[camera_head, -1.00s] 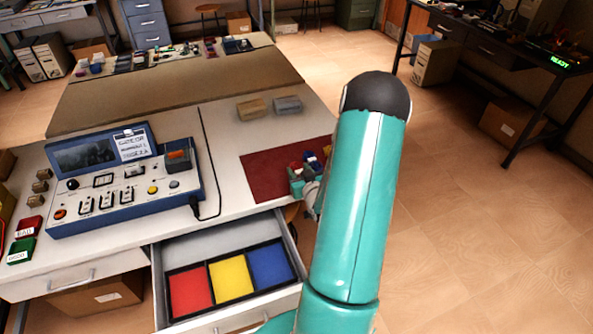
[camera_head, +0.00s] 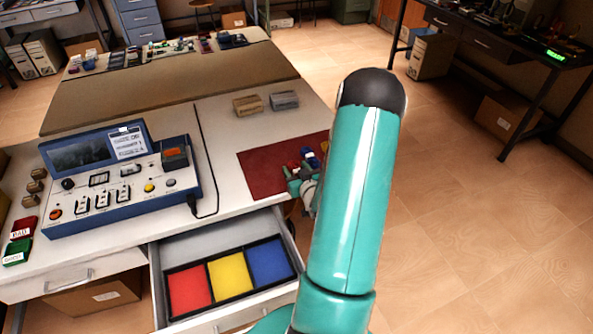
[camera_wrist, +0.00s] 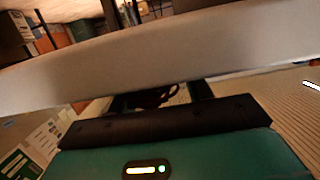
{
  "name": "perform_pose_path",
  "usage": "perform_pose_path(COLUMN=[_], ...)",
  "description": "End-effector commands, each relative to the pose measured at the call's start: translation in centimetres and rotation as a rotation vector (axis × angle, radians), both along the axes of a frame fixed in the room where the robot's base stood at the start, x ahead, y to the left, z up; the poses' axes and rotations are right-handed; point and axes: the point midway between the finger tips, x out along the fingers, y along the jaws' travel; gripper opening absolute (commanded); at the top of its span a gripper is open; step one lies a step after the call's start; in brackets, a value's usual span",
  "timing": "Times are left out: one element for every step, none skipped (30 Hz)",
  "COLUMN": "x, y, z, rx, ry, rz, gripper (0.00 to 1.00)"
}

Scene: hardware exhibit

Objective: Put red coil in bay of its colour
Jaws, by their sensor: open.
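Small red and blue pieces lie at the right end of the dark red mat (camera_head: 262,172). A red one (camera_head: 293,165) sits close to my gripper (camera_head: 302,184). They are too small to tell which is the red coil. My gripper is open beside these pieces, partly hidden behind my teal arm. I cannot tell whether it touches any. In the wrist view my gripper (camera_wrist: 160,98) shows dark fingers apart, with a dark, unclear shape between them. The open drawer holds a red bay (camera_head: 189,290), a yellow bay (camera_head: 229,276) and a blue bay (camera_head: 269,262), all empty.
A blue test console (camera_head: 120,185) stands on the bench left of the mat. Two small blocks (camera_head: 248,105) lie behind the mat. The drawer (camera_head: 222,235) sticks out below the bench front.

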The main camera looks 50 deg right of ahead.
Motion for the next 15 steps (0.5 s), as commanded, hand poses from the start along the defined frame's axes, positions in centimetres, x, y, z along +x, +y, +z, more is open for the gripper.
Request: perform_pose_path(x=[-0.3,-0.7,-1.2,-1.6,-2.1,-2.8,-3.4,-4.0,-4.7,-5.3,-5.9,-6.6,-7.2,-7.7,-8.3], y=[0.1,0.3,0.6,0.8,1.1,1.5,1.8,2.1,2.5,2.9,3.2,3.6,3.9,4.1,4.5], z=[0.2,0.2,0.3,0.5,0.6,0.7,0.8,1.0,1.2,1.3,1.5,1.6,1.8,1.8,2.0], rx=[0.0,0.001,0.001,0.0,0.001,0.001,0.001,0.0,0.001,0.001,0.0,0.001,0.0,0.001,0.0], ry=[0.001,0.002,0.002,0.002,0.002,0.002,0.003,0.002,0.002,0.003,0.002,0.002,0.001,0.002,0.002], rz=[-0.002,-0.002,-0.002,-0.002,-0.002,-0.002,-0.003,-0.003,-0.002,-0.002,-0.003,-0.002,-0.002,-0.003,-0.003], gripper=[0.5,0.5,0.5,0.5,0.5,0.5,0.5,0.5,0.5,0.5,0.5,0.5,0.5,0.5,0.5])
